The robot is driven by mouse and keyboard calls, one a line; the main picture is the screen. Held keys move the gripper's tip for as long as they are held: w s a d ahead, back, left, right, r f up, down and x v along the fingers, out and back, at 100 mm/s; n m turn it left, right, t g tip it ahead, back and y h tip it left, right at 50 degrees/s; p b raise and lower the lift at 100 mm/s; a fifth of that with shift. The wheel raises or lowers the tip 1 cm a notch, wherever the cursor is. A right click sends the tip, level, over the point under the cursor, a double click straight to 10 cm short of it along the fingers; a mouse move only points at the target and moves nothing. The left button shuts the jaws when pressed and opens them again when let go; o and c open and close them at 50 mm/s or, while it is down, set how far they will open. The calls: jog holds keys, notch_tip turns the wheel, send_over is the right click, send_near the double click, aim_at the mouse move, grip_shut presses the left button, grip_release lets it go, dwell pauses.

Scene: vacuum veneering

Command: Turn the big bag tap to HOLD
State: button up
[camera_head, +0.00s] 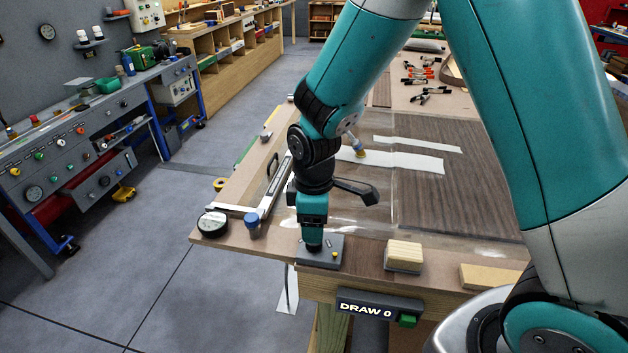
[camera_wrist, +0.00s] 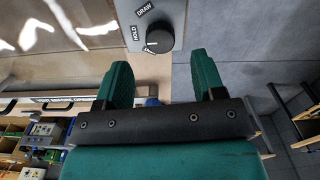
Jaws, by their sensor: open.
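The big bag tap is a round black knob (camera_wrist: 159,41) on a grey plate (camera_wrist: 172,14) in the wrist view. A pale pointer line on it points left. The plate has a DRAW label (camera_wrist: 146,8) and a HOLD label (camera_wrist: 135,32); I cannot tell exactly which mark the pointer meets. In the head view the plate (camera_head: 332,245) lies at the near left corner of the table, and my arm partly hides the tap. My gripper (camera_wrist: 160,70) is open and empty, its teal fingers apart, with the tap ahead of the gap between them. It is above the plate in the head view (camera_head: 312,238).
A sign reading DRAW 0 (camera_head: 364,307) hangs on the table's front edge. A wooden block (camera_head: 404,256) stands right of the plate. A round gauge (camera_head: 212,224) and a blue knob (camera_head: 253,227) lie left. Clear film covers the brown veneer (camera_head: 440,200).

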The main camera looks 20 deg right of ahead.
notch_tip(320, 180, up, 12)
jog(key=shift+r+b, duration=0.25)
jog(key=shift+b, duration=0.15)
jog(key=s+a+r+m+y, duration=0.2)
jog(key=s, duration=0.7)
jog(key=s+a+r+m+y, duration=0.2)
jog(key=s+r+m, duration=0.1)
jog(key=s, duration=0.6)
jog(key=shift+s+a, duration=0.2)
jog(key=shift+a, duration=0.1)
